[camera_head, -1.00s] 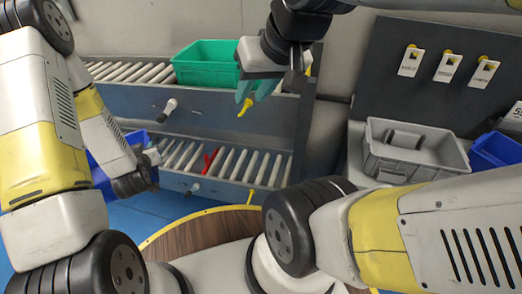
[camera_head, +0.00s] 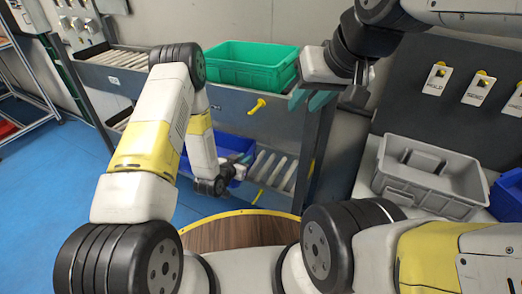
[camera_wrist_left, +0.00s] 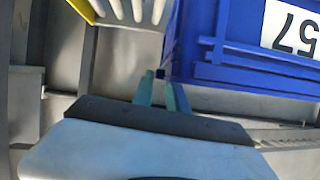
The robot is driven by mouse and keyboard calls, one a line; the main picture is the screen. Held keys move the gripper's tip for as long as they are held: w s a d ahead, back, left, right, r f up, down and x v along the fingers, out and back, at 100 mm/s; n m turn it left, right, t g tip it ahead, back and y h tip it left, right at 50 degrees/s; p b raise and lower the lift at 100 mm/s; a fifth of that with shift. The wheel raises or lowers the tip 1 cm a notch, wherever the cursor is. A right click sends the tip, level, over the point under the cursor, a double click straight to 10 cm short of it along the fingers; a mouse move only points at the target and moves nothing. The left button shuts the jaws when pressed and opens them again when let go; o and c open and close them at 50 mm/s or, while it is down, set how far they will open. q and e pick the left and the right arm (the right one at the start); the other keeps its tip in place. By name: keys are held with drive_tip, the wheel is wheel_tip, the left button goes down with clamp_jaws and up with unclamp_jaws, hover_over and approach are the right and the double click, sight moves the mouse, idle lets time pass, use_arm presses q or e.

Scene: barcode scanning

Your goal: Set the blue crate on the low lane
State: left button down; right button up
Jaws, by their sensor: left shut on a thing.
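The blue crate (camera_head: 232,146) is at the lower roller lane (camera_head: 272,168) of the rack, partly hidden behind my left forearm. I cannot tell whether its base rests on the rollers. My left gripper (camera_head: 243,158) is at the crate's right end. In the left wrist view, its teal fingers (camera_wrist_left: 161,92) are shut on the edge of the blue crate (camera_wrist_left: 225,75), which bears a white label with 57 upside down. White rollers show beside the crate there. My right gripper (camera_head: 312,98) is open and empty, in front of the upper lane's right end.
A green crate (camera_head: 250,64) sits on the upper lane. A grey tote (camera_head: 428,172) stands on the bench at right, with another blue bin (camera_head: 508,196) beside it. A round wooden top (camera_head: 240,232) is in front of me. Blue floor is clear at left.

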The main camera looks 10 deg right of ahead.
use_arm(q)
drive_tip(key=w+d+f, duration=0.2)
drive_tip(key=d+f, duration=0.1)
drive_tip(key=d, duration=0.5)
drive_tip(key=w+d+f+m, duration=0.1)
drive_tip(key=w+d+f, duration=0.2)
drive_tip(key=d, duration=0.6)
drive_tip(key=shift+f+h, duration=0.2)
drive_tip(key=shift+h, duration=0.1)
drive_tip(key=c, duration=1.3)
unclamp_jaws()
drive_tip(key=shift+s, duration=0.1)
drive_tip(key=shift+a, duration=0.1)
drive_tip(key=v, duration=1.2)
drive_tip(key=shift+r, duration=0.1)
